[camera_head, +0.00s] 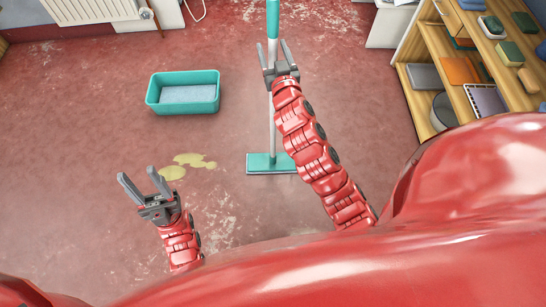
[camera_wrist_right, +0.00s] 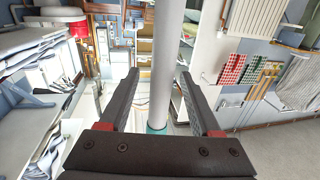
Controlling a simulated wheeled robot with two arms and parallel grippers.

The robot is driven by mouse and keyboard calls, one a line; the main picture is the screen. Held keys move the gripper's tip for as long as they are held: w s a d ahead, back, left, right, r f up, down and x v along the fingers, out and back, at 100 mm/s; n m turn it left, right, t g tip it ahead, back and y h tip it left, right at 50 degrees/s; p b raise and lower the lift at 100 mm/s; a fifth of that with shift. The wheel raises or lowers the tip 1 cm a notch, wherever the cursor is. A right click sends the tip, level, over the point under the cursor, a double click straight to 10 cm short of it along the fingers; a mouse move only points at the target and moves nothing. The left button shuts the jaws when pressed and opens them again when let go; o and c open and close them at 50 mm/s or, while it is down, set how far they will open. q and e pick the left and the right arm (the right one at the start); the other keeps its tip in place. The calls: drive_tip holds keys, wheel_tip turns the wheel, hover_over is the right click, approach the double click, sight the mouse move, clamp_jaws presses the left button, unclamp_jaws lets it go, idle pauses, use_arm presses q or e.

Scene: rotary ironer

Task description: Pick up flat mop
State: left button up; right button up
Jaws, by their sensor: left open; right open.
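The flat mop stands upright on the floor, with a teal flat head (camera_head: 262,164), a grey-white pole (camera_head: 271,125) and a teal upper grip (camera_head: 272,17). My right gripper (camera_head: 275,52) is open at the pole, just below the teal grip. In the right wrist view the pole (camera_wrist_right: 167,60) runs between the two open fingers (camera_wrist_right: 160,100), with gaps at both sides. Contact with the pole does not show. My left gripper (camera_head: 145,183) is open and empty over the floor at the lower left, away from the mop.
A teal tub (camera_head: 183,108) with pale contents stands left of the mop. Yellowish puddles (camera_head: 190,162) lie on the worn red floor. A wooden shelf (camera_head: 430,85) with folded items stands at the right. A radiator (camera_head: 95,10) is at the top left.

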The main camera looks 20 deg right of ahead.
drive_tip(key=w, duration=0.2)
drive_tip(key=shift+w, duration=0.3)
clamp_jaws()
drive_tip(key=shift+r, duration=0.1)
